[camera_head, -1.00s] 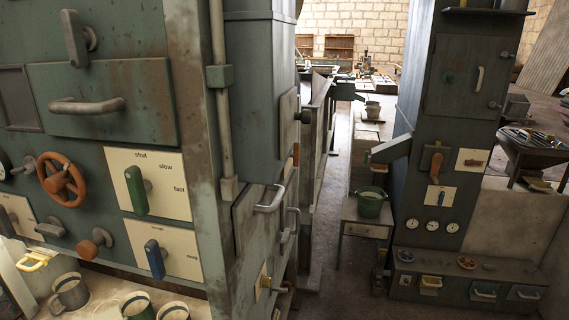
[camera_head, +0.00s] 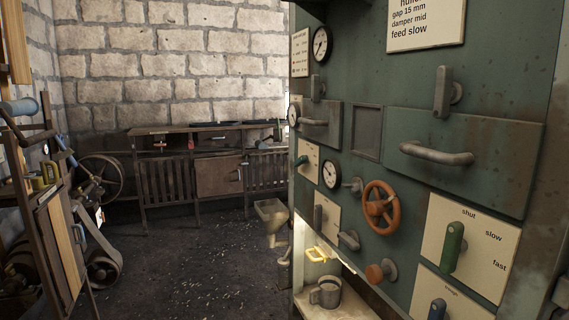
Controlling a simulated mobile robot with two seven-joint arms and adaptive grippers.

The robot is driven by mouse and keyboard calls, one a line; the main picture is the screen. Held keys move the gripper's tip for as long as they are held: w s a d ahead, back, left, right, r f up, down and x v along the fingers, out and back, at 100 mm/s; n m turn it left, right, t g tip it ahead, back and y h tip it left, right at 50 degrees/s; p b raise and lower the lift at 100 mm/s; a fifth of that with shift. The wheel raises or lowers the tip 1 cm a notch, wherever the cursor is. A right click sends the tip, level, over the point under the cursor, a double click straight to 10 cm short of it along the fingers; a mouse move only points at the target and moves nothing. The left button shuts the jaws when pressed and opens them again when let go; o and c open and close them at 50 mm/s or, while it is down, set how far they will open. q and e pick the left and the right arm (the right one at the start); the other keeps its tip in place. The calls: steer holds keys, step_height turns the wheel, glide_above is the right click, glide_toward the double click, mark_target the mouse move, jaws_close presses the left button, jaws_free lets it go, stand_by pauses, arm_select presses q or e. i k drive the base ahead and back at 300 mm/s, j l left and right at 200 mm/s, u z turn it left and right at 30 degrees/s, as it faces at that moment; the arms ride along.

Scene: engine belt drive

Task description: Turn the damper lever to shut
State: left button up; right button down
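A green machine panel (camera_head: 470,90) fills the right side. A green lever (camera_head: 453,247) stands nearly upright on a cream plate marked shut, slow and fast. Farther left are a grey lever (camera_head: 318,218) and a small dark green lever (camera_head: 301,161), each on a pale plate whose marks are too small to read. I cannot tell which lever is the damper's. A notice (camera_head: 426,22) at the top reads "gap 15 mm, damper mid, feed slow". Neither gripper shows.
An orange handwheel (camera_head: 381,208), an orange knob (camera_head: 380,272) and grey handles stick out of the panel. A mug (camera_head: 326,292) stands on the ledge below. A wooden bench (camera_head: 190,170) lines the brick wall. Belt wheels (camera_head: 100,178) stand at left. The middle floor is open.

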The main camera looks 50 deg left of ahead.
mark_target(303, 159)
steer(key=u, duration=1.55)
